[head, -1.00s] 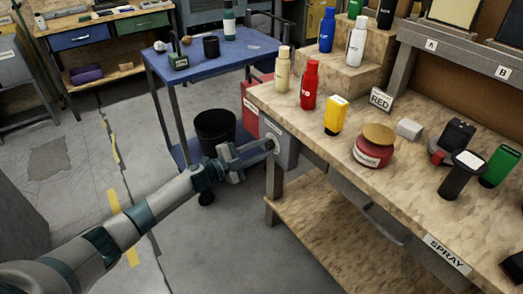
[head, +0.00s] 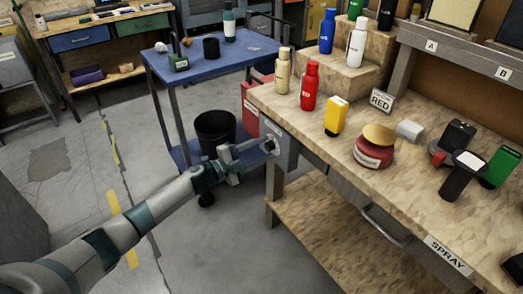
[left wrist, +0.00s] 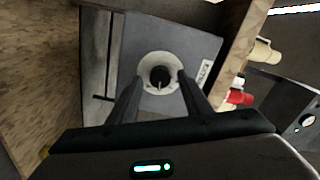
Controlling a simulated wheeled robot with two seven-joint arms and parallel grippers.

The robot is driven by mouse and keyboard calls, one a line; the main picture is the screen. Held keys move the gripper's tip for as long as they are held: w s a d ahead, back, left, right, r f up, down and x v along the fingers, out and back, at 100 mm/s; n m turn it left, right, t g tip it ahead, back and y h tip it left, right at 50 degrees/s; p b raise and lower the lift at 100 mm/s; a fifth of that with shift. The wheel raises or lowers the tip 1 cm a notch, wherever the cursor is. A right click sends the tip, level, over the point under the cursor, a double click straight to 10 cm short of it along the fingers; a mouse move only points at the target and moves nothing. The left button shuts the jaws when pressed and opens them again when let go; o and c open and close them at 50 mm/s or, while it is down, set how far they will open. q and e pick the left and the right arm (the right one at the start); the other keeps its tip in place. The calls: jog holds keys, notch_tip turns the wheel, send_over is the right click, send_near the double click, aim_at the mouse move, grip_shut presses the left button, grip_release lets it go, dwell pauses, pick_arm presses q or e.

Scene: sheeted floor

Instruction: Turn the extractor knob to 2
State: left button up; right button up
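The extractor knob is a black round knob (left wrist: 160,77) on a pale round dial, set on a grey control box (left wrist: 196,50). A light pointer mark shows on the knob, but the dial numbers are too small to read. In the head view the grey box (head: 287,150) is fixed to the near left end of the workbench. My left gripper (head: 268,147) reaches it from the left. In the left wrist view its two fingers (left wrist: 158,92) are apart, one on each side of the dial. I cannot tell whether they touch the knob. My right gripper is not in view.
The workbench (head: 420,215) holds several bottles, a red jar (head: 374,148) and a yellow container (head: 336,116) near the box. A blue cart (head: 160,62) and a black bin (head: 215,130) stand behind my left arm. Floor left of the bench is open.

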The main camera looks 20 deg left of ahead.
pick_arm(q)
jog(key=shift+s, duration=0.1)
jog(key=shift+s+a, duration=0.45)
jog(key=v, duration=1.6)
jog(key=shift+b, duration=0.4)
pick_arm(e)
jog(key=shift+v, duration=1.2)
pick_arm(q)
jog(key=shift+f, duration=0.15)
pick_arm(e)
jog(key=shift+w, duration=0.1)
